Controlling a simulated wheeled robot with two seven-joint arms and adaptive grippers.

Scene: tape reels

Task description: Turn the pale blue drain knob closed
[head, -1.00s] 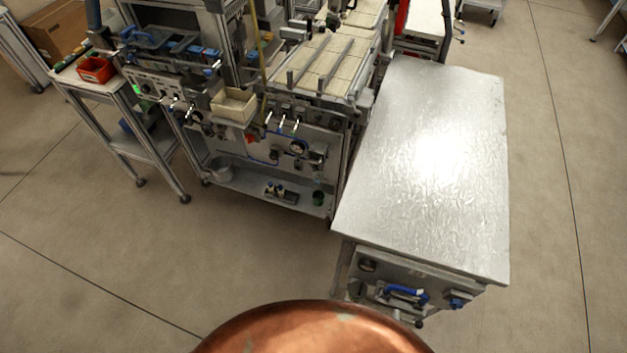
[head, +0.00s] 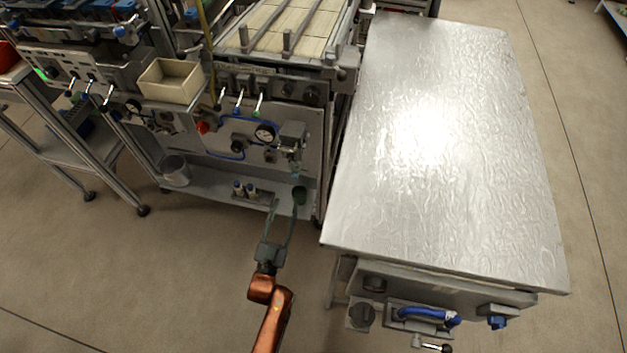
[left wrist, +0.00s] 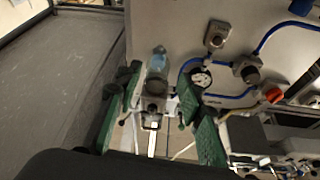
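The pale blue drain knob (head: 296,174) is a small spot under the grey filter regulator (head: 292,133) on the front panel of the machine. In the left wrist view, which is upside down, a pale blue translucent part (left wrist: 158,60) stands above the regulator body; I cannot separate knob from bowl there. My left gripper (head: 283,203) is open and empty, its long fingers pointing at the panel just below the knob. In the left wrist view its green fingers (left wrist: 162,68) frame the pale blue part from both sides, with no contact visible. My right gripper is not in view.
A pressure gauge (head: 265,133) sits beside the regulator. A metal-topped table (head: 450,180) stands close on the right. Floor is free at the lower left.

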